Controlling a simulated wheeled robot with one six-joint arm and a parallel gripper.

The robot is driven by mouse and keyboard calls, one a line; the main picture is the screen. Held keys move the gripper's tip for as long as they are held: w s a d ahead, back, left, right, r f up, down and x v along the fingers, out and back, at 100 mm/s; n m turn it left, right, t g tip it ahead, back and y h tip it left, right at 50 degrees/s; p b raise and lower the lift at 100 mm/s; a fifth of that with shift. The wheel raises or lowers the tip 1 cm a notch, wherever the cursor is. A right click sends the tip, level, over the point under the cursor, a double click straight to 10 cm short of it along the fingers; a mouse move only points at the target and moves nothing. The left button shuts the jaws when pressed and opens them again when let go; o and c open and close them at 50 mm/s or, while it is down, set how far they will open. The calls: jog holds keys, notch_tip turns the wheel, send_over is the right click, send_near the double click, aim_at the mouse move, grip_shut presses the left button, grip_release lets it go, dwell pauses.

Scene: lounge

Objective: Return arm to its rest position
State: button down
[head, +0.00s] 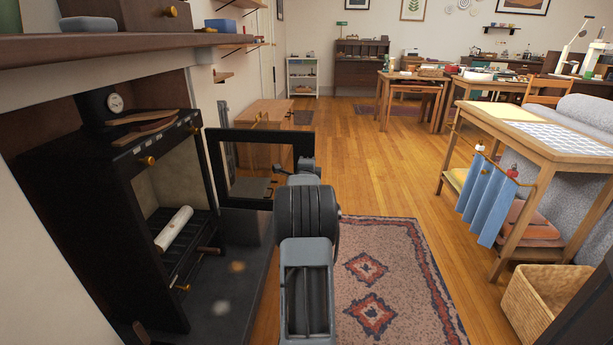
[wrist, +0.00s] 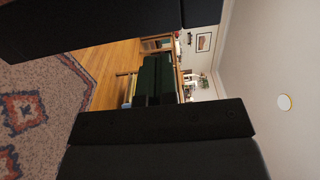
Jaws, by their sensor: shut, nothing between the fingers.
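My arm (head: 306,240) reaches forward from the bottom middle of the head view, over the hearth edge and the patterned rug. Its far end overlaps the opened black stove door in that view, and my fingers cannot be made out there. In the wrist view my gripper (wrist: 157,78) shows as two dark fingers side by side, shut with nothing between them. Beyond the fingers are the wooden floor and far furniture.
A black stove (head: 105,190) stands at left, its framed door (head: 217,165) open close to my arm. A pale roll (head: 174,229) lies inside. The rug (head: 385,275) lies right of my arm. A wooden table (head: 540,147) with blue cloths stands at right. Middle floor is clear.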

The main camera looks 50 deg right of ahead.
jog(key=p+v, duration=0.1)
jog(key=v, duration=0.6)
jog(key=shift+w, duration=0.2)
jog(key=w+a+r+n+t+y+p, duration=0.1)
jog(key=w+a+r+n+y+p, duration=0.25)
jog(key=a+r+p, duration=0.3)
jog(key=w+a+r+n+t+y+p, duration=0.1)
jog(key=w+a+r+n+y+p, duration=0.1)
jog(key=a+r+n+p, duration=0.45)
jog(key=a+r+n+y+p, duration=0.3)
jog(key=a+r+p, duration=0.1)
jog(key=a, duration=0.5)
jog(key=a+r+n+y+p, duration=0.3)
jog(key=a+r+p, duration=0.1)
jog(key=a, duration=0.4)
jog(key=s+a+r+n+g+y+p, duration=0.2)
jog(key=s+a+r+n+g+p, duration=0.1)
jog(key=s+a+r+n+p, duration=0.2)
jog(key=s+a+r+n+g+y+p, duration=0.2)
jog(key=s+a+r+n+g+p, duration=0.2)
jog(key=s+a+n+p, duration=0.5)
jog(key=s+a+r+p, duration=0.2)
jog(key=s+a, duration=0.3)
jog(key=shift+r, duration=0.25)
